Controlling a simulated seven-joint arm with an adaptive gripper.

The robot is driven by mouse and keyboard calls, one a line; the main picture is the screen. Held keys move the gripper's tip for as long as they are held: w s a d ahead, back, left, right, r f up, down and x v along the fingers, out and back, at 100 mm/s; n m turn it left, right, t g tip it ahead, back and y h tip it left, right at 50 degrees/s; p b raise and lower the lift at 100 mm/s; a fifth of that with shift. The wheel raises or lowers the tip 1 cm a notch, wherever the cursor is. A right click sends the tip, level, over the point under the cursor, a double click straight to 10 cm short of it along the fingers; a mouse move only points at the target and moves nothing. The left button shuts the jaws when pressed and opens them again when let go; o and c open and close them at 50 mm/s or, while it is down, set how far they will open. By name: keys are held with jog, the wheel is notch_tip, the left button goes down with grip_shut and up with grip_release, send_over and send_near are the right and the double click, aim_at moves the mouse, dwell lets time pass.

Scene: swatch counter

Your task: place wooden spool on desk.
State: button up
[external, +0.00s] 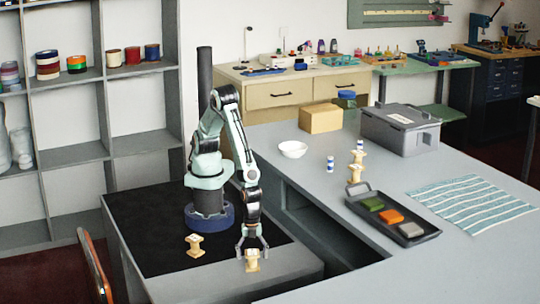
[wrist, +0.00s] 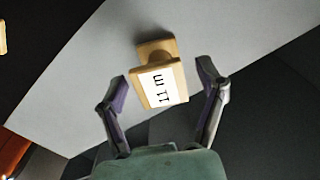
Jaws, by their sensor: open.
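A wooden spool (wrist: 160,75) with a white label reading "11 m" is between the spread fingers of my gripper (wrist: 163,80) in the wrist view, with a gap on either side. In the external view this spool (external: 252,262) is at the grey front part of my base table, just below my gripper (external: 252,240). My gripper is open. Another wooden spool (external: 195,246) stands on the black surface to the left. More wooden spools (external: 355,172) stand on the grey desk (external: 300,180) at the right.
The desk also holds a white bowl (external: 292,149), a cardboard box (external: 320,118), a grey case (external: 400,128), a dark tray of coloured blocks (external: 393,215), a striped cloth (external: 472,205) and a blue-and-white small item (external: 330,164). A dark gap separates my base table from part of the desk.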

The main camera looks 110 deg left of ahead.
aim_at(252, 252)
notch_tip(252, 252, up, 12)
jog(key=a+r+n, duration=0.6)
jog(key=a+r, duration=0.1)
jog(key=a, duration=0.5)
jog(key=s+a+r+n, duration=0.3)
jog(key=s+a+n, duration=0.5)
jog(key=s+a, duration=0.2)
jog(key=shift+s+a+r+n+y, duration=0.15)
jog(key=shift+s+a+n+y, duration=0.25)
jog(key=shift+a, duration=0.7)
